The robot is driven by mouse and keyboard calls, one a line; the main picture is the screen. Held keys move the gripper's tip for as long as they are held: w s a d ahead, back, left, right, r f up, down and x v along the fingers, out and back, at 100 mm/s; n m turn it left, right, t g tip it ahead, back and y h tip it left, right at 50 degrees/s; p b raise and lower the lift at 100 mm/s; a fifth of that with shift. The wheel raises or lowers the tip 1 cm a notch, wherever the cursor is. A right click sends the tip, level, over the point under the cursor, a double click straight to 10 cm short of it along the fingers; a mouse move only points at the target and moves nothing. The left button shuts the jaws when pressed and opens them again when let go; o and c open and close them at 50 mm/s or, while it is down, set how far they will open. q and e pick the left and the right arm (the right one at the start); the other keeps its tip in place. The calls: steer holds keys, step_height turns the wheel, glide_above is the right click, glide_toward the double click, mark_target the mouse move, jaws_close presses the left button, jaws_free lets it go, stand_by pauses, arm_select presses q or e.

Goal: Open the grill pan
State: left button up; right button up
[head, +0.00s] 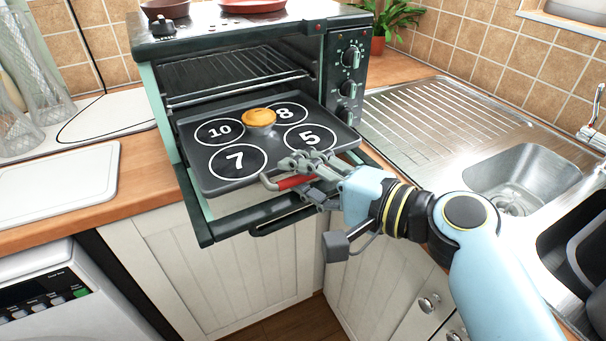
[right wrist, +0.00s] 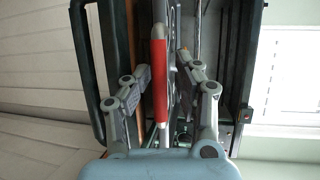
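The grill pan (head: 208,184) is a dark flat tray with numbered white circles. It juts out from the oven, above the lowered door, in the head view. Its red handle (head: 293,182) is at the front edge, and it also shows in the right wrist view (right wrist: 158,80). My right gripper (head: 303,176) is at this handle. In the right wrist view its two fingers (right wrist: 161,72) stand apart on either side of the red handle, with gaps visible. My left gripper is not in view.
A small golden-topped pie (head: 260,117) sits on the pan between the circles. The oven (head: 342,75) has its door (head: 225,226) lowered and a wire rack inside. A sink (head: 525,172) lies to the right, and a white board (head: 60,170) to the left.

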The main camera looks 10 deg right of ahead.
steer(key=v, duration=0.8)
steer(key=shift+s+a, duration=0.1)
stand_by(0.3)
